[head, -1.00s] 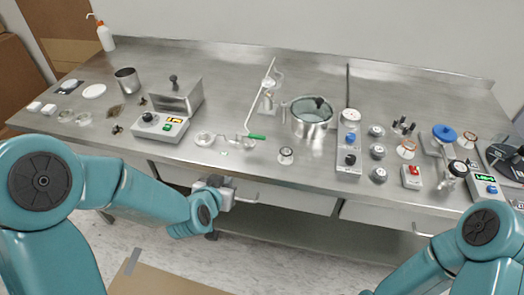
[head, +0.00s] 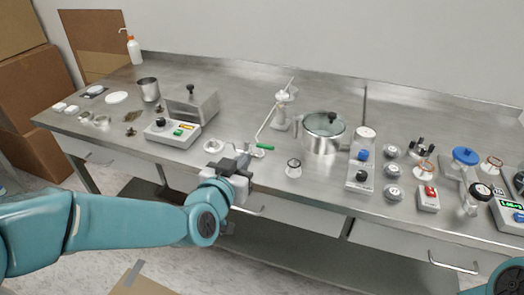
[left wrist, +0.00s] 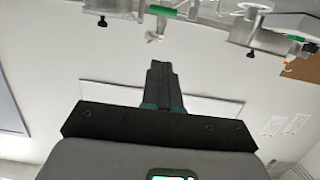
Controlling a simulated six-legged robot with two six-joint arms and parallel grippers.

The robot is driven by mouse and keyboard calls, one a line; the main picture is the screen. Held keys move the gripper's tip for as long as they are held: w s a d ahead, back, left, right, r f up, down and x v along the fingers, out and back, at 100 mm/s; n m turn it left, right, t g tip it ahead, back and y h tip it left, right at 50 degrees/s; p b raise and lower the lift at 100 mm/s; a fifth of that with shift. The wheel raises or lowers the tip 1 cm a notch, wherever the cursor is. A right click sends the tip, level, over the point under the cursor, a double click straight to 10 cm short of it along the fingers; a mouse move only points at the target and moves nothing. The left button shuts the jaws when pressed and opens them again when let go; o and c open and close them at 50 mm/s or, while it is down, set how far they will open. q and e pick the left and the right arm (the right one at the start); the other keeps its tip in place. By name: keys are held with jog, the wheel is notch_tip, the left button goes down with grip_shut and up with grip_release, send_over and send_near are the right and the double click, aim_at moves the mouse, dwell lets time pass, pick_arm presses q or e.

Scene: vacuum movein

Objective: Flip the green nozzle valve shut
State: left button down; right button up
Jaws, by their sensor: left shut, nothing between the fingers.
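The green nozzle valve (head: 264,146) is a small green lever at the front end of a thin pale tube, near the table's front edge in the head view. My left gripper (head: 243,160) is shut and empty at the front edge, just left of the valve; I cannot tell whether they touch. In the left wrist view the closed fingers (left wrist: 160,66) point up the picture with nothing between them. Two green parts show at the top there, and I cannot tell which is the valve. My right gripper is out of view.
A glass-lidded pot (head: 323,133) stands right of the tube, with a small jar (head: 293,168) in front. A control box (head: 173,133) is to the left. A switch panel (head: 360,172) is farther right. Small glassware lies close to my left gripper.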

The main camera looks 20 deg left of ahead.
pick_arm(q)
send_over(259, 146)
jog(key=s+d, duration=0.1)
jog(key=s, duration=0.4)
notch_tip(259, 146, down, 2)
jog(key=shift+w+d+f+p, duration=0.1)
jog(key=shift+w+f+p, duration=0.1)
jog(key=shift+w+f, duration=0.3)
jog(key=shift+w+d+f+p, duration=0.1)
jog(key=shift+w+f+p, duration=0.1)
jog(key=shift+f, duration=0.5)
jog(key=shift+w+f, duration=0.3)
jog(key=shift+f, duration=0.15)
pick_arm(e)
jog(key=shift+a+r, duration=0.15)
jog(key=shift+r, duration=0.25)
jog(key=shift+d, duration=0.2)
pick_arm(q)
jog(key=shift+w+d+n+y, duration=0.1)
jog(key=shift+d+n+y, duration=0.1)
jog(key=shift+n+y, duration=0.15)
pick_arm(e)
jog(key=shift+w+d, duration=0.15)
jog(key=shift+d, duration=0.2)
